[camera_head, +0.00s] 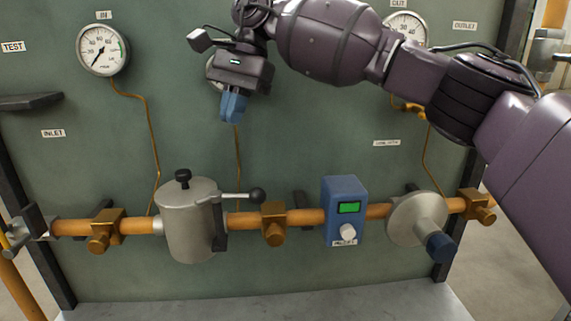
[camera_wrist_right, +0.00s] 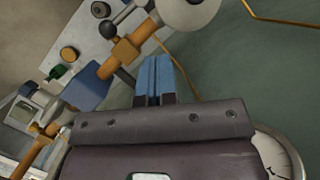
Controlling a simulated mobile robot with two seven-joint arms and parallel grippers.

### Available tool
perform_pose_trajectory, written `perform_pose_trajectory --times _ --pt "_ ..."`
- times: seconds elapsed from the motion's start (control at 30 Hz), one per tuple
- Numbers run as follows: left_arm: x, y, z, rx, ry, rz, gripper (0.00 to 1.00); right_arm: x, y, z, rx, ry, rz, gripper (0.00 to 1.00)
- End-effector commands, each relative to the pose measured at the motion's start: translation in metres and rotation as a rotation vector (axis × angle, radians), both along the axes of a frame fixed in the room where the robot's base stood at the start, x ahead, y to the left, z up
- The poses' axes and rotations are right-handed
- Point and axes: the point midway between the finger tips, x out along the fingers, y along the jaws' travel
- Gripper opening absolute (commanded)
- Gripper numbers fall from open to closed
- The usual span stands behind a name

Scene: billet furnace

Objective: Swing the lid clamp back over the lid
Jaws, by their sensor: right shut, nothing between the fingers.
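The grey canister (camera_head: 190,225) sits in the pipe line on the green panel. Its lid (camera_head: 188,192) is on top, with a black knob (camera_head: 183,177). The lid clamp (camera_head: 236,195) is a lever with a black ball end, on a dark bracket at the canister's right side. It points right, away from the lid. My right gripper (camera_head: 233,105) has blue fingers, shut and empty. It hangs above and to the right of the lid, apart from it. In the right wrist view the shut fingers (camera_wrist_right: 157,78) point toward the canister (camera_wrist_right: 190,8). My left gripper is out of view.
A blue meter box (camera_head: 343,212), brass valves (camera_head: 273,224) and a round grey filter housing (camera_head: 417,218) line the pipe. Gauges (camera_head: 103,50) hang above. A dark shelf (camera_head: 30,101) juts out at left. Space in front of the panel above the canister is free.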

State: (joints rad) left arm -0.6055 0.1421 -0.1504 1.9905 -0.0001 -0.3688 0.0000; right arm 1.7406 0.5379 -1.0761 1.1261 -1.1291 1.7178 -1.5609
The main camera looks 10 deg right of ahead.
Motion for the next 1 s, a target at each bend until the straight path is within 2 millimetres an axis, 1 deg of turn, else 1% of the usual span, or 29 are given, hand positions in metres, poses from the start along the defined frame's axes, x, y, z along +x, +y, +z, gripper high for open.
perform_pose_trajectory --times 0.03,0.1,0.2,0.3,0.5,0.83,0.93,1.0 --pt "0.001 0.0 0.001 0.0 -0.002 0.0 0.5 0.0 -0.009 -0.001 -0.042 -0.004 0.055 0.0" --pt "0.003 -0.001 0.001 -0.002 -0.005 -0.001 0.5 -0.001 -0.022 -0.003 -0.094 -0.005 0.134 0.0" --pt "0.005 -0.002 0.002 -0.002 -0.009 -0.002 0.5 -0.005 -0.035 -0.004 -0.149 0.002 0.245 0.0" --pt "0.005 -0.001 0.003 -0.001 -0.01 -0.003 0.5 -0.009 -0.042 -0.004 -0.17 0.014 0.328 0.0" --pt "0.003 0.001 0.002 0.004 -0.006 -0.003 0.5 -0.01 -0.044 -0.004 -0.161 0.011 0.39 0.0" --pt "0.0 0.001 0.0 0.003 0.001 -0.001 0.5 -0.01 -0.043 -0.004 -0.158 0.01 0.392 0.0" --pt "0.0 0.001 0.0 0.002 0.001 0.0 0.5 -0.011 -0.043 -0.008 -0.158 0.01 0.392 0.0" --pt "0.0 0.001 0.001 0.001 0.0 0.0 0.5 -0.012 -0.043 -0.014 -0.158 0.011 0.392 0.0"
